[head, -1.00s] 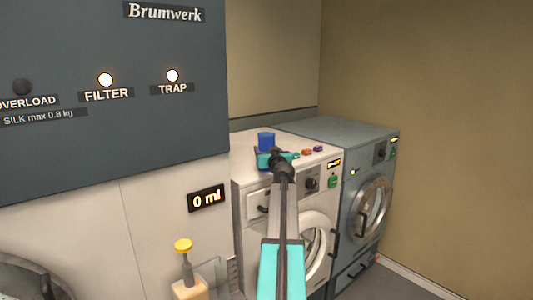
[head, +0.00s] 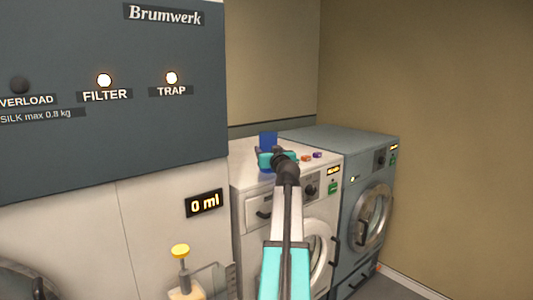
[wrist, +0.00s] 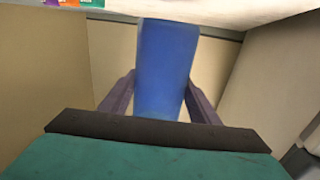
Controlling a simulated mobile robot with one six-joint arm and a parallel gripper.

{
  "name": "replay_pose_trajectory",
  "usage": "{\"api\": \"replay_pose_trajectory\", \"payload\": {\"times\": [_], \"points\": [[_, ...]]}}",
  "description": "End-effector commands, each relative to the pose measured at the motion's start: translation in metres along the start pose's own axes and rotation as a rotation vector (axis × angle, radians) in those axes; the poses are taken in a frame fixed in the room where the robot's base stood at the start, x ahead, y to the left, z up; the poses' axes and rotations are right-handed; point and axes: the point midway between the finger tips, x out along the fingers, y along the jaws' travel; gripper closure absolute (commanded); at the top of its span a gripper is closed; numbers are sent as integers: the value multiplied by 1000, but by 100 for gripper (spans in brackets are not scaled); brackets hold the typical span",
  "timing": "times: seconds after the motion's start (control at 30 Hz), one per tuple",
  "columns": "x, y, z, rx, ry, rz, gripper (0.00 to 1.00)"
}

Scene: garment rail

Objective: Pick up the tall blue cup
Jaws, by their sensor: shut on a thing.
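The blue cup (head: 268,139) is at the top of the white washing machine, toward its back left, in the head view. My gripper (head: 271,158) is in front of it and hides its lower part. In the wrist view the tall blue cup (wrist: 166,65) stands between the two dark fingers, one on each side. My gripper (wrist: 161,105) is shut on it. Whether the cup's base touches the machine top is hidden.
The white washing machine (head: 262,190) stands beside a grey-blue one (head: 372,170) at the right. Small orange (head: 305,158) and purple (head: 318,155) items lie on the white top. A yellow-topped pump bottle (head: 180,251) is at lower left. A wall is behind.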

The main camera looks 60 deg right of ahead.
Motion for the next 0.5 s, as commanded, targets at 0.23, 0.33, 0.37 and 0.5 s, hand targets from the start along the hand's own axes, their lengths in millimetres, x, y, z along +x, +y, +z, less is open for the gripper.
{"api": "replay_pose_trajectory", "payload": {"times": [0.23,0.33,0.37,0.5], "points": [[-45,-3,-1,-1,2,0,71],[-61,-4,-3,-1,2,1,71],[-66,-4,-3,-1,2,1,71],[-84,-4,-6,-1,2,2,71]]}}
